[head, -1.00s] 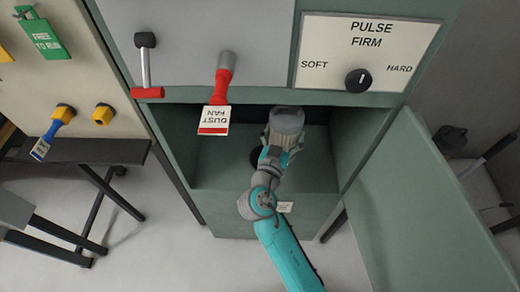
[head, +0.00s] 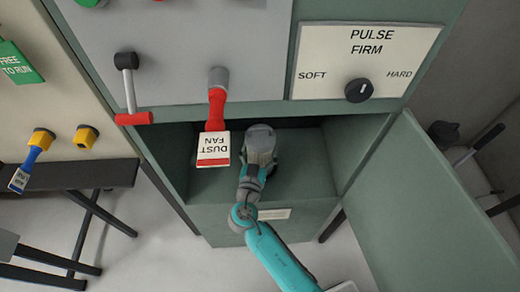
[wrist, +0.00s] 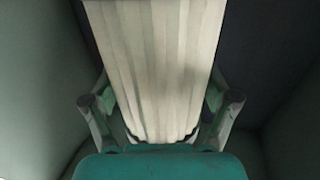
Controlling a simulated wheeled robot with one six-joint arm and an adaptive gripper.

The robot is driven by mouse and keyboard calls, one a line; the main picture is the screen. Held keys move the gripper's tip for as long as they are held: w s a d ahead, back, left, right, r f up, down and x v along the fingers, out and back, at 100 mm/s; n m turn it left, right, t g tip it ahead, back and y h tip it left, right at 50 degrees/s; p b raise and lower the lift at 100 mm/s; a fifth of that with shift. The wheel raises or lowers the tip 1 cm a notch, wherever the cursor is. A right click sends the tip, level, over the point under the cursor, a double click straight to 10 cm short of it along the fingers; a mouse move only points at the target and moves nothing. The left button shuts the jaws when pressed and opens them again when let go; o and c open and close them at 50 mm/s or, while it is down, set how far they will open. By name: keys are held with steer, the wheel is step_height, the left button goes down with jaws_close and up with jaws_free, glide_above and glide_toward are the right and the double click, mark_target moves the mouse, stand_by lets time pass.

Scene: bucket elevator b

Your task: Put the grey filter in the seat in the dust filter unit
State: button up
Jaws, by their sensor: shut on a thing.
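The grey filter (head: 260,138) is inside the open lower compartment of the green dust filter unit (head: 318,222), below its grey front panel. In the wrist view the filter (wrist: 155,60) is a pale pleated cylinder filling the middle. My gripper (wrist: 160,104) is shut on it, one finger at each side. In the head view my gripper (head: 256,168) reaches in from the front and holds the filter by its near end. The seat is hidden behind the filter and arm. I cannot tell whether the filter touches it.
A red-handled switch with a DUST FAN tag (head: 213,150) hangs over the opening, just left of the filter. The open door (head: 425,210) stands to the right. A red-tipped lever (head: 130,90) and a PULSE FIRM knob (head: 358,90) are above. A dark table (head: 70,177) stands left.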

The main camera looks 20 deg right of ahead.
steer(key=shift+s+f, duration=0.1)
steer(key=shift+f, duration=0.25)
steer(key=shift+s+f, duration=0.1)
steer(key=shift+f, duration=0.25)
steer(key=o, duration=1.5)
steer(key=shift+f, duration=0.1)
steer(key=shift+c, duration=0.2)
steer(key=shift+r, duration=0.45)
steer(key=v, duration=1.1)
steer(key=shift+s+a+r, duration=0.25)
steer(key=shift+a+r, duration=0.05)
steer(key=shift+a, duration=0.05)
